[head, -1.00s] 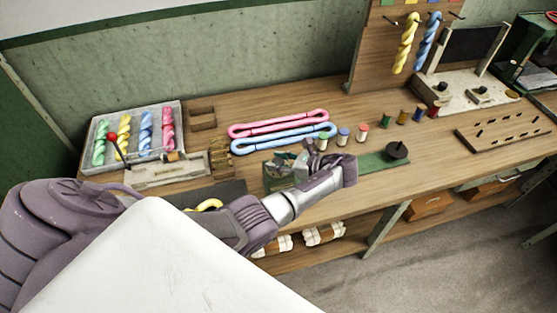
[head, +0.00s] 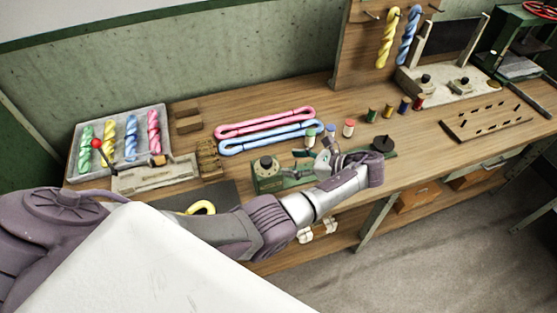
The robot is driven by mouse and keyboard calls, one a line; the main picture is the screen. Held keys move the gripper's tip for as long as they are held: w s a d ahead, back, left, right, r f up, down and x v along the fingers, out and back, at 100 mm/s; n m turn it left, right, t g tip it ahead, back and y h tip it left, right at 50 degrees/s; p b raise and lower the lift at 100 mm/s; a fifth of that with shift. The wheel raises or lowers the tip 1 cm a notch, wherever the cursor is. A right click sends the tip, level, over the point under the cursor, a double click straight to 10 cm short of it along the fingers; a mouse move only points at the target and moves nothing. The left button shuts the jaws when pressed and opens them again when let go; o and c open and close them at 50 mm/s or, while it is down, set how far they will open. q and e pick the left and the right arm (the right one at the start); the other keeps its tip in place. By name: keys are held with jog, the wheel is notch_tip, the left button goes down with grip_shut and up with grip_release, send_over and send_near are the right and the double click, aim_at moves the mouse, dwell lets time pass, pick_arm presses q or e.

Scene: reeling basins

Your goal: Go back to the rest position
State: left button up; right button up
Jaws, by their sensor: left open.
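My left arm (head: 265,225) comes in from the left and reaches over the front of the workbench. Its wrist (head: 370,170) is bent back, and my left gripper (head: 325,152) points left over the green device. The gripper is open, and I see nothing held between its fingers. It is small and overlaps the clutter behind it, so its height above the bench is unclear. My right gripper is not in view.
Open floor (head: 440,250) lies at the lower right.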

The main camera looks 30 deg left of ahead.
pick_arm(q)
jog(key=shift+v, duration=1.1)
